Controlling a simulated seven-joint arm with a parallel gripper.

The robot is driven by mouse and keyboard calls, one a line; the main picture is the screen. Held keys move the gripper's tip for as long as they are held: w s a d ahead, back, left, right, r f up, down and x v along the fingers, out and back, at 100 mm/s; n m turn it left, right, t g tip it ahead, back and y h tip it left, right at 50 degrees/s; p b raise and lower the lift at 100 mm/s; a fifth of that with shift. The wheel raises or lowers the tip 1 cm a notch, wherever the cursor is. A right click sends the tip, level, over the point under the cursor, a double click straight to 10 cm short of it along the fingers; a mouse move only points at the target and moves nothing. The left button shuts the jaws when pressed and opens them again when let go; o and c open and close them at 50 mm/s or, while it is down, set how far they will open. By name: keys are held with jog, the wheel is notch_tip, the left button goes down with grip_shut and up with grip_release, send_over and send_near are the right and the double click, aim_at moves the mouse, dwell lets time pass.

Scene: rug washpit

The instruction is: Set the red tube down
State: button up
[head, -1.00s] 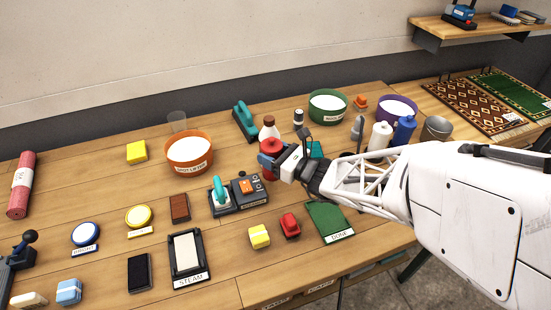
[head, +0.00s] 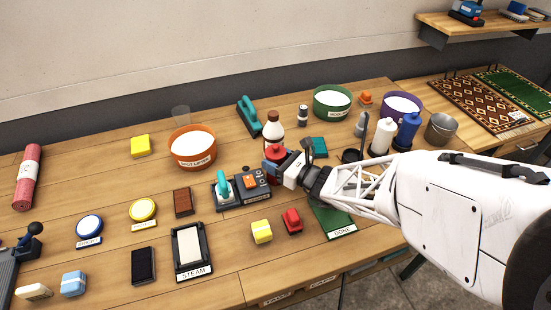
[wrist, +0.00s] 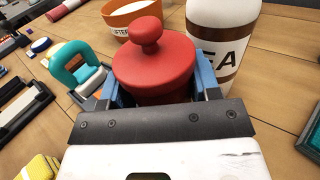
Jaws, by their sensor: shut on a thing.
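The red tube (head: 275,152) is a squat red cylinder with a round knob on top. In the wrist view the red tube (wrist: 155,68) stands between the two blue fingers of my gripper (wrist: 157,88), which are shut on its sides. In the head view my gripper (head: 279,161) is just in front of the brown and white bottle (head: 273,127). The tube's underside is hidden, so I cannot tell whether it touches the table.
A dark station with a teal handle (head: 224,186) and orange button is close on the left. A green mat labelled DONE (head: 335,222) lies in front, partly under my arm. The orange bowl (head: 193,161) is behind left; a teal block (head: 320,148) is to the right.

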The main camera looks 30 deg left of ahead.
jog(key=o, duration=1.2)
jog(key=shift+s+d+r, duration=0.1)
jog(key=shift+s+d, duration=0.25)
jog(key=shift+d, duration=1.6)
jog(key=shift+s+d+f, duration=0.1)
jog(key=shift+s+d, duration=0.25)
jog(key=shift+d, duration=1.65)
jog(key=shift+s+d+r, duration=0.1)
jog(key=shift+s+d, duration=0.25)
jog(key=shift+d, duration=1.6)
